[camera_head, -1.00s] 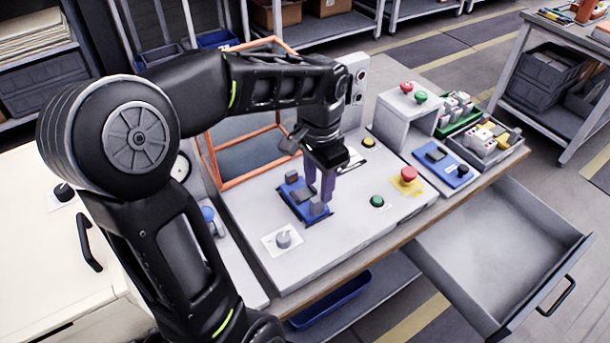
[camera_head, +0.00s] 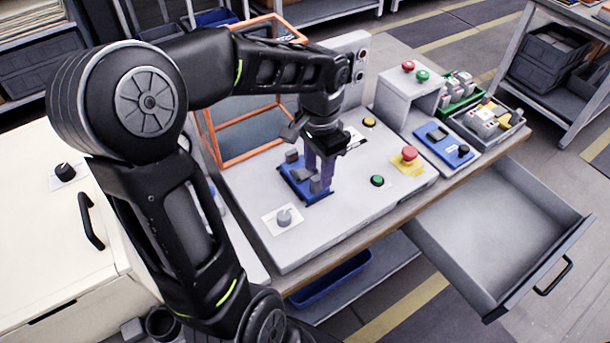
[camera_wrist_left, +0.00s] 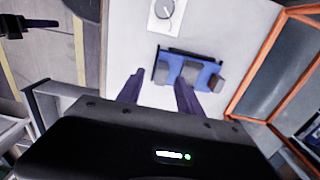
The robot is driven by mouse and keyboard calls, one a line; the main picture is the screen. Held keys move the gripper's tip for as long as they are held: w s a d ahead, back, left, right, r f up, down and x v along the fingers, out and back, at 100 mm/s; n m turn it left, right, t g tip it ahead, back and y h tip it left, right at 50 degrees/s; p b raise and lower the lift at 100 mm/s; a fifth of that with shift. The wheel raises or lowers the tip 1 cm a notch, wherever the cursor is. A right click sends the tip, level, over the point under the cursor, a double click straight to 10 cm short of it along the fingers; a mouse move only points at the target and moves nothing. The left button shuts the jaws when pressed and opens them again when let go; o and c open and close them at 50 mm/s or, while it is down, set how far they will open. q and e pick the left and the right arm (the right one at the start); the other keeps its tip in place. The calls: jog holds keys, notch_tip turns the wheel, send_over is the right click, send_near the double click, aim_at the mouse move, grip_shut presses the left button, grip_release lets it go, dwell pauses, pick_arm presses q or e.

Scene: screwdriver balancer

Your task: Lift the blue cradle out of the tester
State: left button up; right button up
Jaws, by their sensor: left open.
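The blue cradle (camera_head: 296,182) sits on the pale top of the tester (camera_head: 250,206), with grey blocks standing on it. It also shows in the left wrist view (camera_wrist_left: 207,77), just beyond my fingertips. My left gripper (camera_head: 319,186) points down over the right side of the cradle, its purple-grey fingers apart. In the left wrist view the open fingers (camera_wrist_left: 160,80) have the cradle's near end ahead of and partly between them; I cannot tell whether they touch it. In the head view the fingers hide part of the cradle.
An orange-framed guard (camera_head: 214,140) stands behind the cradle. A grey knob (camera_head: 284,217), a green button (camera_head: 377,181) and a red button (camera_head: 409,153) are on the top. A second blue unit (camera_head: 440,141) lies at right. An open drawer (camera_head: 500,225) juts out at front right.

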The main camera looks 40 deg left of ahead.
aim_at(318, 177)
pick_arm(q)
notch_tip(318, 177, down, 5)
jog(key=shift+w+a+f+p, duration=0.1)
jog(key=shift+p, duration=0.3)
jog(key=shift+c, duration=0.4)
grip_shut()
dwell(1.2)
